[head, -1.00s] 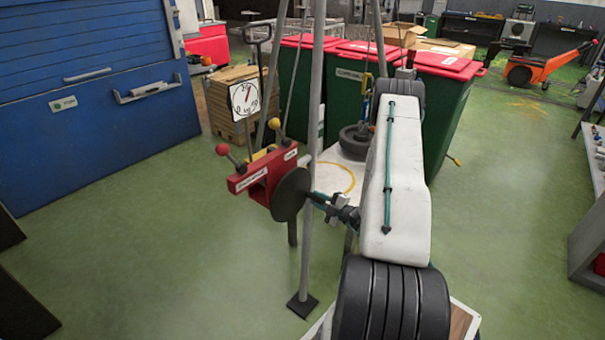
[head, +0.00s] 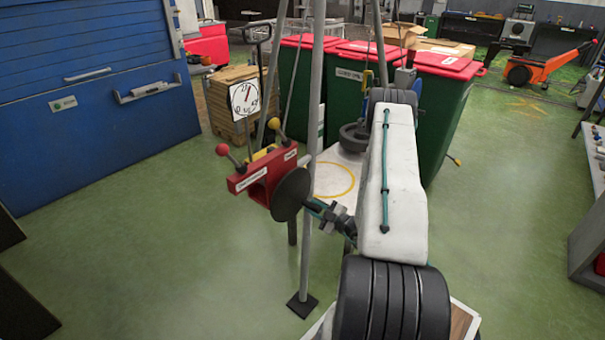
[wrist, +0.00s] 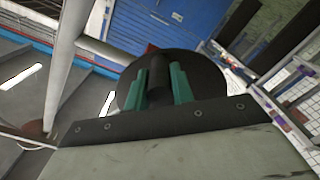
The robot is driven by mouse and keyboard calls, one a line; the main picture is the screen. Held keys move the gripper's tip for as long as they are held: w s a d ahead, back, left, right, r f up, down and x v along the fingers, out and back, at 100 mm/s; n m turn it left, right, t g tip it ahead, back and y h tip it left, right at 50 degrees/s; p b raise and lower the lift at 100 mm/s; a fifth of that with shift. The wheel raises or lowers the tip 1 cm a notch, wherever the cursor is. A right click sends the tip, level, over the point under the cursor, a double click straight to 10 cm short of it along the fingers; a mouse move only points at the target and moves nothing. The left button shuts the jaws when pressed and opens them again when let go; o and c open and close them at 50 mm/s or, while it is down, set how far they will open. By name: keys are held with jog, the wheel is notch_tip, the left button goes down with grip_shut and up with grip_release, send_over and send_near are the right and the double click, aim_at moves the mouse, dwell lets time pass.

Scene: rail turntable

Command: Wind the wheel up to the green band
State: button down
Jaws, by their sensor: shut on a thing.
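A red winch (head: 262,178) with a red-knobbed and a yellow-knobbed lever is fixed to a grey tripod. Its dark round crank disc (head: 290,195) faces my arm. My gripper (head: 312,206) is at the disc's right side, shut on the dark crank handle. In the wrist view, the teal fingers of my gripper (wrist: 160,85) flank the handle (wrist: 159,72), with the disc (wrist: 207,76) behind. A dark tyred wheel (head: 351,138) shows beyond the tripod, partly hidden by my arm. A white dial (head: 244,98) hangs behind the winch. I cannot make out a green band.
Tripod legs (head: 305,255) stand close to the winch. A white platform (head: 327,190) with a yellow ring lies beneath the wheel. Green bins (head: 347,92) with red lids stand behind. A blue shutter cabinet (head: 110,120) is at left.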

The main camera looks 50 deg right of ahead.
jog(key=shift+s+a+f+m, duration=0.15)
jog(key=shift+a+f+m, duration=0.6)
jog(key=shift+a+m, duration=0.4)
jog(key=shift+d, duration=0.15)
jog(key=c, duration=1)
grip_release()
jog(key=shift+d+r, duration=0.1)
jog(key=s, duration=0.7)
jog(key=shift+s+d, duration=0.4)
